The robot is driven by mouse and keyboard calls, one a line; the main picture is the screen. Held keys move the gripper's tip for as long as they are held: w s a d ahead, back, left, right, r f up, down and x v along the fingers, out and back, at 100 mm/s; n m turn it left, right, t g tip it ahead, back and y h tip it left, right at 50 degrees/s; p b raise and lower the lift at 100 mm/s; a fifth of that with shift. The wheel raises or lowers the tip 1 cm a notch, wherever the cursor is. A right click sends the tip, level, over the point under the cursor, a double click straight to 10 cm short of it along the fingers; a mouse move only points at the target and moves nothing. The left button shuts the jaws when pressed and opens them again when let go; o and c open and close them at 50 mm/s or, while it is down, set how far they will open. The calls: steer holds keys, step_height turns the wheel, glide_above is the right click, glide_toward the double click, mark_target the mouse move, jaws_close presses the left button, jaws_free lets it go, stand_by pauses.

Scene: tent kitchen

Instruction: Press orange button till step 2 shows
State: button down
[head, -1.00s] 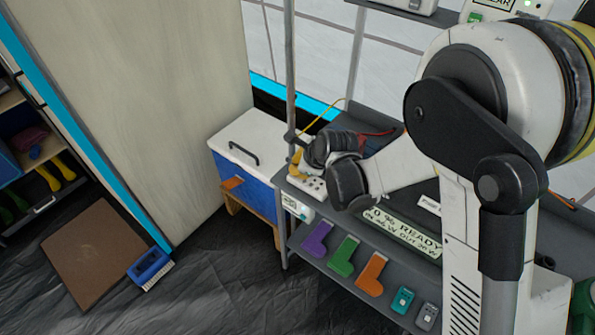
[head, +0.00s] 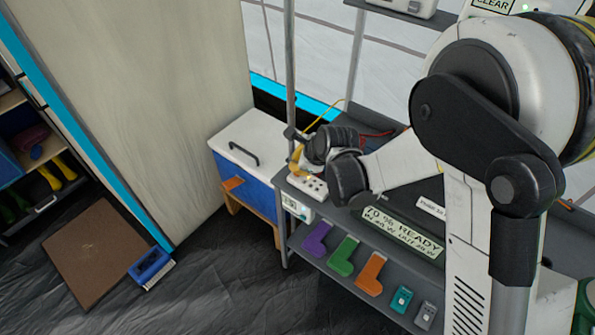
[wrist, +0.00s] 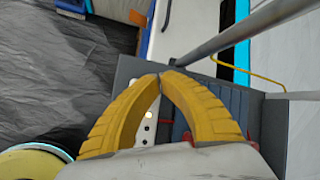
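My gripper (wrist: 160,74) shows in the wrist view with its two yellow fingers curved together and their tips meeting, nothing visible between the tips. In the head view my gripper (head: 296,159) is over the left end of the grey shelf, above a white socket strip (head: 308,186). Part of that strip (wrist: 150,125) shows between the fingers in the wrist view. I cannot make out an orange button in either view. A display panel (head: 403,230) on the shelf's front reads "70 % READY" with smaller text below. No step number is readable.
A small white device (head: 295,208) hangs at the shelf's left front corner. A metal post (head: 290,70) stands close by the gripper. A blue cool box (head: 240,180) with a white lid is left of the shelf. Coloured boot shapes line the lower shelf.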

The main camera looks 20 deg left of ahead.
steer(key=shift+r+p, duration=1.7)
steer(key=shift+r, duration=0.85)
